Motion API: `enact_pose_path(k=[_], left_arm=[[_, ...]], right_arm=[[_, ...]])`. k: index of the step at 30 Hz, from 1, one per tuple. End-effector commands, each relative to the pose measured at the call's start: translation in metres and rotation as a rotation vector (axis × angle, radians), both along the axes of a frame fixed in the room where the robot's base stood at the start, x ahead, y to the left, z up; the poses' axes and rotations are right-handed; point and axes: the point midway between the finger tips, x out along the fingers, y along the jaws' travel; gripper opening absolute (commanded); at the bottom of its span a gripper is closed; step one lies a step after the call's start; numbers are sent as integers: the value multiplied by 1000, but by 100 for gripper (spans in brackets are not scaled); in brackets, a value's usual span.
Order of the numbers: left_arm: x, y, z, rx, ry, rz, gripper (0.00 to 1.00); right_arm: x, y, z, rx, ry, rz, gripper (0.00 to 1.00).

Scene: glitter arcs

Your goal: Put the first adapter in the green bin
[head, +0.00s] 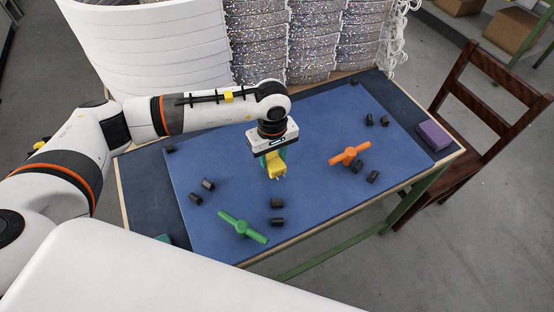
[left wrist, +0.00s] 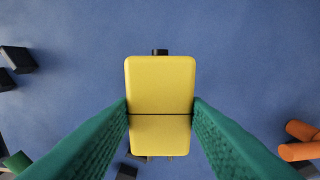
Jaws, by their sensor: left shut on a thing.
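A yellow block-like adapter (head: 275,165) with short prongs is between the fingers of my left gripper (head: 275,160), above the blue mat. In the left wrist view the adapter (left wrist: 160,85) fills the middle, with a dark seam across it and both green fingers touching its sides. My left gripper is shut on it. My right gripper is not in view. I see no clear green bin. A small teal edge (head: 163,238) shows at the table's near left, mostly hidden, and I cannot tell what it belongs to.
A green two-armed piece (head: 242,228) and an orange one (head: 350,153) lie on the blue mat (head: 320,190). Several small black cylinders lie scattered about. A purple block (head: 433,136) sits at the right edge. A wooden chair (head: 490,110) stands right of the table.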

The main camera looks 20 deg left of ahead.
Motion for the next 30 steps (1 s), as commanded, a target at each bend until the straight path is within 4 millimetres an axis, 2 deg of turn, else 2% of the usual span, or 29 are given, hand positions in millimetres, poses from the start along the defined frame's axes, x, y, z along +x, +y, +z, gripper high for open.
enact_pose_path(k=[3, 10, 21, 22, 24, 25, 30], left_arm=[[-1, -1, -9, -1, 2, -1, 16], [0, -1, -38, -1, 1, -1, 16], [0, -1, -44, -1, -1, -1, 16], [0, 0, -42, -1, -1, -1, 46], [0, 0, -42, -1, -1, -1, 58], [0, 0, -42, -1, -1, -1, 62], [0, 0, -42, -1, -1, -1, 63]], right_arm=[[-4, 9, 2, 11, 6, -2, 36], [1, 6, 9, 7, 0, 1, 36], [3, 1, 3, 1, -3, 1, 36], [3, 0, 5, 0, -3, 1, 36], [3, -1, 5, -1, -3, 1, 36], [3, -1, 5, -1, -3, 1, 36], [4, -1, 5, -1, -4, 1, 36]])
